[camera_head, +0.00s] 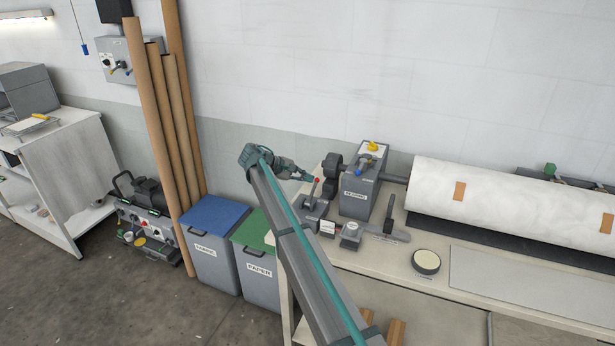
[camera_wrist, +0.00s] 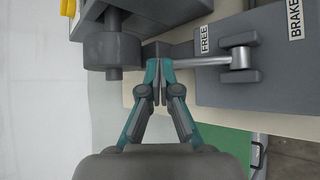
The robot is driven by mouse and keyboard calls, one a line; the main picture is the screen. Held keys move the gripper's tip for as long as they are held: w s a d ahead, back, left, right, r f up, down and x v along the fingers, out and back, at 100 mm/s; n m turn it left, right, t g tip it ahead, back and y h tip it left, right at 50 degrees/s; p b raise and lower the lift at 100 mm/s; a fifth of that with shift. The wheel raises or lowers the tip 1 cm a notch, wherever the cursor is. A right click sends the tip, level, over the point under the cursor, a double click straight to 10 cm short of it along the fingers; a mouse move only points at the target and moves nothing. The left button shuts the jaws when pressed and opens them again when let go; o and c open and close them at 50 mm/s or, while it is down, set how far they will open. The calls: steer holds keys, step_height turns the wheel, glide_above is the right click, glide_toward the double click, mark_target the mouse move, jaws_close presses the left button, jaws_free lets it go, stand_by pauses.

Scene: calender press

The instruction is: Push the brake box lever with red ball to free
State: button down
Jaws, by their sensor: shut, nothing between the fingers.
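The brake box (camera_head: 315,207) is a small grey box on the bench with a lever rising from it, topped by a red ball (camera_head: 317,180). In the wrist view the box (camera_wrist: 235,92) carries a FREE label (camera_wrist: 205,39) and a BRAKE label (camera_wrist: 295,18). The metal lever rod (camera_wrist: 205,61) runs from its pivot toward my fingertips, on the FREE label's side of the pivot. My gripper (camera_wrist: 157,66) is shut and empty, its tips close to the rod's end. The ball is not visible there; contact cannot be told. In the head view my gripper (camera_head: 309,178) is beside the ball.
A grey machine box (camera_head: 357,195) with a dark roller (camera_head: 332,165) stands just behind the lever. A large white roll (camera_head: 500,195) lies to the right. Blue-lidded (camera_head: 215,215) and green-lidded (camera_head: 255,233) bins stand left of the bench. A round tin (camera_head: 426,262) sits on the bench.

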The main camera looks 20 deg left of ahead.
stand_by(0.3)
steer(key=w+r+b+v, duration=0.2)
steer(key=v, duration=1.1)
steer(key=shift+a+r, duration=0.3)
steer(key=shift+w, duration=0.1)
